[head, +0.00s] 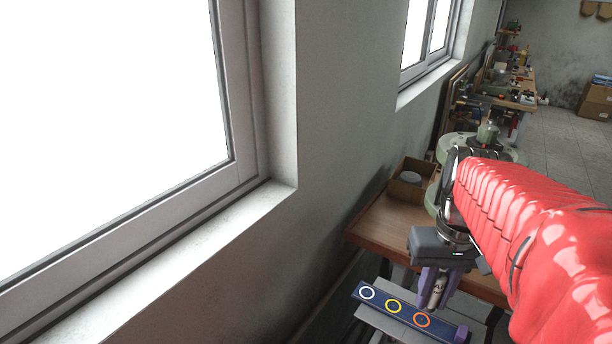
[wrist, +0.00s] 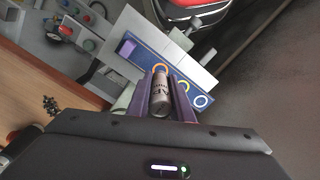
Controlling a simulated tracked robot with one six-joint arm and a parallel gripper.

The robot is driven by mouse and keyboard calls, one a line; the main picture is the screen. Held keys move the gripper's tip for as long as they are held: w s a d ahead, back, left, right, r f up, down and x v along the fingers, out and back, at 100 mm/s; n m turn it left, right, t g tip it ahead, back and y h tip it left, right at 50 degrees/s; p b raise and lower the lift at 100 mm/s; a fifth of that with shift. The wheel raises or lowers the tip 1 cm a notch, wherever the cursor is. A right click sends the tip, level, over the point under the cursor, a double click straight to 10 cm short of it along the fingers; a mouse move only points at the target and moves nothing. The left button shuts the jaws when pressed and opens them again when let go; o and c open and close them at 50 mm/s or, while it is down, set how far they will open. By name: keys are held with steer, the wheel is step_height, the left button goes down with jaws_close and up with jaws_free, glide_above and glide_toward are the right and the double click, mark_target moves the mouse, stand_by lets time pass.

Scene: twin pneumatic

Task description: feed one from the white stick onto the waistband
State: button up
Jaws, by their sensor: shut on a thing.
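My gripper (head: 435,300), with purple fingers, is shut on a pale grey cylinder (head: 438,289) with dark lettering. In the wrist view the cylinder (wrist: 160,97) lies between both fingers (wrist: 160,76), its lettering partly cut off. The cylinder is above or close to a dark blue strip (head: 378,301) that bears a white ring, a yellow ring and an orange ring; I cannot tell whether they touch. The strip (wrist: 143,57) has a purple block (wrist: 128,47) at its end beyond the orange ring. I cannot make out a separate white stick or a waistband.
The strip lies on a light grey plate (wrist: 130,28). A wooden bench (head: 385,225) carries an open cardboard box (head: 410,180) and a green machine (head: 488,134). The wall and window sill (head: 215,225) bound the left side. Open floor (head: 560,150) shows at the right.

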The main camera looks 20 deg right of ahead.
mark_target(426, 308)
steer(key=shift+w, duration=0.4)
steer(key=shift+s, duration=0.15)
steer(key=shift+f, duration=2.1)
steer(key=shift+f, duration=0.35)
steer(key=shift+r, duration=0.15)
stand_by(0.4)
steer(key=shift+r, duration=2.9)
steer(key=shift+s, duration=0.1)
